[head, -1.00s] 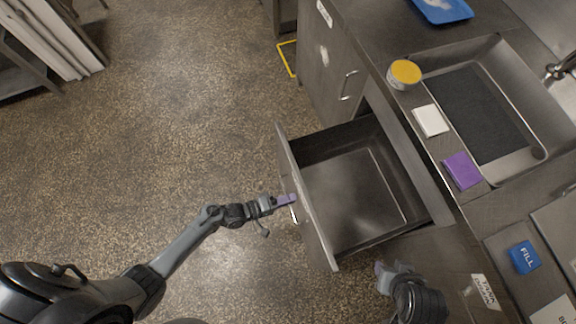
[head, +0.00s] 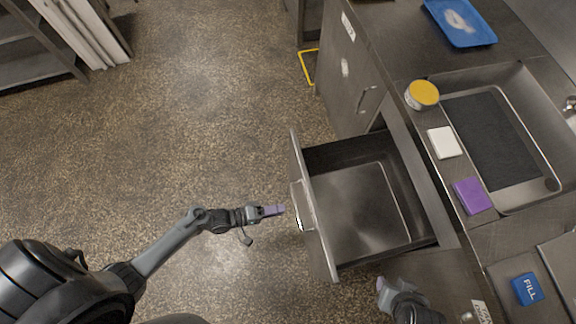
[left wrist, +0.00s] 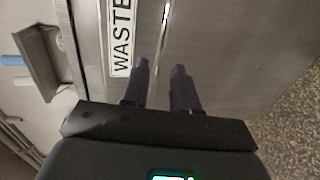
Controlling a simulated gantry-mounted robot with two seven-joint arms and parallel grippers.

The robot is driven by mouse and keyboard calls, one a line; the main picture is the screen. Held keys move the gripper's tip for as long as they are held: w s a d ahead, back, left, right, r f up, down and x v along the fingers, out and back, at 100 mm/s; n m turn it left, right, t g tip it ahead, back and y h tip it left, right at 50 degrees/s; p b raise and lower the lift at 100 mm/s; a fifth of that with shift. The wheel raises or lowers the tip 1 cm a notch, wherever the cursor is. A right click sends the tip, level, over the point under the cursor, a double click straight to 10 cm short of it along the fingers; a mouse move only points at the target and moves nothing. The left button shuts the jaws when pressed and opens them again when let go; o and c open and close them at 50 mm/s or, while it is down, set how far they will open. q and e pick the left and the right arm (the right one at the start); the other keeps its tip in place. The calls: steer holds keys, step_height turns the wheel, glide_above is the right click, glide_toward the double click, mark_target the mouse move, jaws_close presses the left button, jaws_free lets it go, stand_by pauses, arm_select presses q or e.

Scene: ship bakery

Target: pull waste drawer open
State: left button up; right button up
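The waste drawer (head: 365,205) is a grey metal drawer, pulled well out of the counter and empty inside. Its front panel carries a bar handle (head: 299,220) and, in the left wrist view, a white "WASTE" label (left wrist: 121,42). My left gripper (head: 281,210) is just left of the handle, apart from it. In the left wrist view its two purple fingers (left wrist: 161,66) stand apart with nothing between them, facing the drawer front (left wrist: 215,50). My right gripper (head: 381,284) is low, near the drawer's near side; its fingers are too unclear to read.
The floor (head: 190,110) left of the drawer is clear.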

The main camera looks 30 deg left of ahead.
arm_select(q)
steer(key=shift+v, duration=1.75)
steer(key=shift+s, duration=0.1)
